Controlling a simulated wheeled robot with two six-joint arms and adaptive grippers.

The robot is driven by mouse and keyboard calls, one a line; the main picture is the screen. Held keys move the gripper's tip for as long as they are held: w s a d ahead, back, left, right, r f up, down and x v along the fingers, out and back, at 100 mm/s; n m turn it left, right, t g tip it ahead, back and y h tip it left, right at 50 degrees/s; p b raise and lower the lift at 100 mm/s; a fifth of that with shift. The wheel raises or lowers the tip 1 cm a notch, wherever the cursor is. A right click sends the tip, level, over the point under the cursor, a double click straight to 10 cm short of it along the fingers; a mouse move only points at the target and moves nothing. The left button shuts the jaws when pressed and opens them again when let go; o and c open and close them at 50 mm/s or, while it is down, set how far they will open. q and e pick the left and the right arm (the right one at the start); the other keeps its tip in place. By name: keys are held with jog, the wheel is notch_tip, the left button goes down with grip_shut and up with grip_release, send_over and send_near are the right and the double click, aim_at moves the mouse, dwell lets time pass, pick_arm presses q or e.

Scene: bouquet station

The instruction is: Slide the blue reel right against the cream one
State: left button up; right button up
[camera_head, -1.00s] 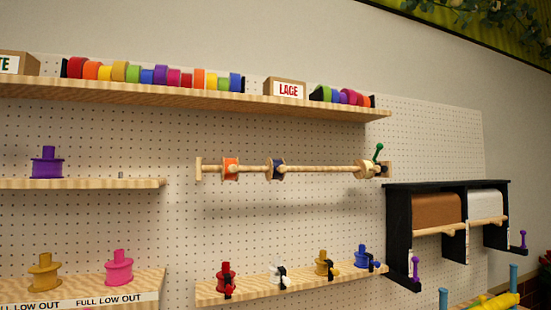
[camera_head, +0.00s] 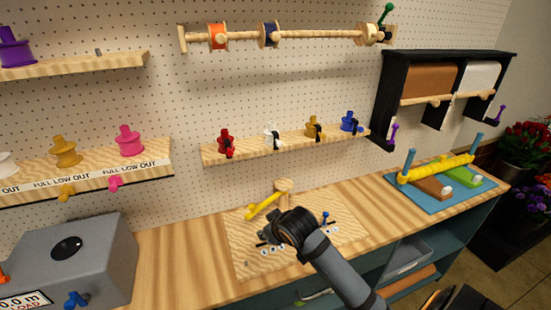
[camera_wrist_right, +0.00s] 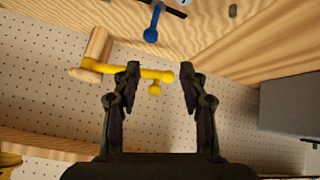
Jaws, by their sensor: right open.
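The blue reel (camera_head: 269,34) sits on the wooden rod (camera_head: 316,34) on the pegboard, right of an orange reel (camera_head: 218,37). The cream reel (camera_head: 369,33) is at the rod's right end, with a green-knobbed lever beside it. A wide stretch of bare rod lies between the blue and cream reels. My right gripper (camera_head: 268,230) is low over the workbench, well below the rod. In the right wrist view its two fingers (camera_wrist_right: 155,85) are apart with nothing held, and a yellow lever shows beyond them. My left gripper is not in view.
A shelf with several small reels (camera_head: 285,144) runs below the rod. A black paper-roll holder (camera_head: 440,90) is at the right. A yellow lever on a wooden post (camera_head: 265,206) stands on the bench board near my gripper. A grey box (camera_head: 75,255) is at the left.

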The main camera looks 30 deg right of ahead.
jog(key=w+d+r+t, duration=0.1)
jog(key=w+r+t, duration=0.1)
jog(key=r, duration=0.7)
jog(key=w+d+r+t+h, duration=0.1)
jog(key=w+d+r+t, duration=0.1)
jog(key=r, duration=0.8)
jog(key=w+d+r+t, duration=0.1)
jog(key=w+r+t, duration=0.15)
jog(key=r, duration=0.65)
jog(key=t+h, duration=0.1)
jog(key=t, duration=0.1)
send_near(277, 35)
jog(key=w+a+f, duration=0.1)
jog(key=w+f, duration=0.2)
jog(key=f, duration=0.5)
jog(key=s+r+h+p, duration=0.1)
jog(key=s+r, duration=0.2)
jog(key=r, duration=0.4)
jog(key=shift+m+t, duration=0.3)
jog(key=shift+t, duration=0.15)
jog(key=p+x, duration=0.6)
jog(key=x, duration=0.4)
jog(key=shift+d+r, duration=0.1)
jog(key=shift+d, duration=0.1)
jog(key=shift+w+d, duration=0.1)
jog(key=shift+w, duration=0.25)
grip_shut()
